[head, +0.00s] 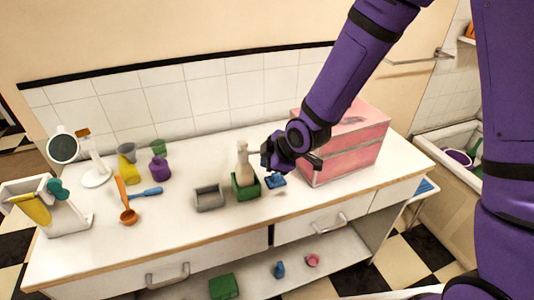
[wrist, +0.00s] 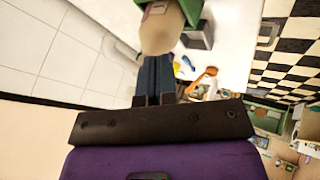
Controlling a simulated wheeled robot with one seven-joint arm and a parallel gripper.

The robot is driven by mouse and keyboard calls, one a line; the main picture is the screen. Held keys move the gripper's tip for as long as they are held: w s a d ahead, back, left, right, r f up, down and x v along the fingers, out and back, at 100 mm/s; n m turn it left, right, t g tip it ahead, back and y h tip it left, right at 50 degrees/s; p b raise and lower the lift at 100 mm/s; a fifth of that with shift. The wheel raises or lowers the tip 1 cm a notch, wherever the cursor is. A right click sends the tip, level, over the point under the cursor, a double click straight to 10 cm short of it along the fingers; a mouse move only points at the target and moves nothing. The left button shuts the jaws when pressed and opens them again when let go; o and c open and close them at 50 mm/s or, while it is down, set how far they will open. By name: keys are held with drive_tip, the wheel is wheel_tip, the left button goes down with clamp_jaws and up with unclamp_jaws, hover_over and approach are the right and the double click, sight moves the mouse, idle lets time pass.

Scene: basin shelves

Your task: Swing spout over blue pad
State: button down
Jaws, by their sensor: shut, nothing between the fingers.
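A cream bottle (head: 243,172) with a pale spout head (head: 242,147) stands upright in a small green tray (head: 246,192) on the counter. A small blue pad (head: 276,181) lies on the counter just right of the tray. My gripper (head: 267,156) is above the pad, right of the bottle. In the wrist view, my gripper's dark fingers (wrist: 155,68) are together and empty, pointing at the bottle's cream body (wrist: 162,30). The fingertips overlap the bottle's edge there; I cannot tell whether they touch it. Which way the spout points is too small to tell.
A pink box (head: 340,150) stands close on the right, behind my arm. An orange spoon (head: 126,205), a purple bottle (head: 160,168) and a round mirror (head: 63,148) are farther left. The front counter strip is clear.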

sight(255, 152)
drive_tip(key=shift+w+a, duration=0.1)
drive_tip(key=shift+w, duration=1.45)
drive_tip(key=shift+w+r, duration=0.1)
drive_tip(key=shift+w, duration=0.65)
drive_tip(key=shift+s, duration=0.15)
drive_tip(key=shift+s+a, duration=0.25)
drive_tip(key=shift+s, duration=0.35)
